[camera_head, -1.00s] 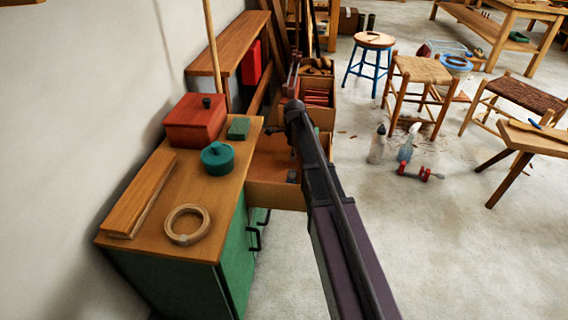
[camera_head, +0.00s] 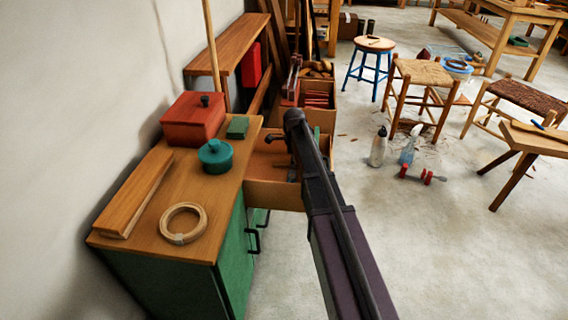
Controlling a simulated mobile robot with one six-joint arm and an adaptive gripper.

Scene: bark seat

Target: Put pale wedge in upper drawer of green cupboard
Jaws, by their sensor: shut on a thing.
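The green cupboard (camera_head: 236,258) stands at the left against the wall under a wooden top. Its upper drawer (camera_head: 272,196) is pulled out to the right, and part of its bare inside shows. My arm reaches across the drawer's right side. My gripper (camera_head: 277,139) is over the drawer, small, dark and partly hidden behind my arm. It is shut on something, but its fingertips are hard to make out. I cannot make out the pale wedge; the held thing is hidden from this view.
On the cupboard top are a red box (camera_head: 193,121), a teal lidded pot (camera_head: 215,156), a green block (camera_head: 238,127), a wooden ring (camera_head: 181,223) and a long wooden piece (camera_head: 136,195). A crate (camera_head: 318,97) stands behind the drawer. Stools and bottles stand right.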

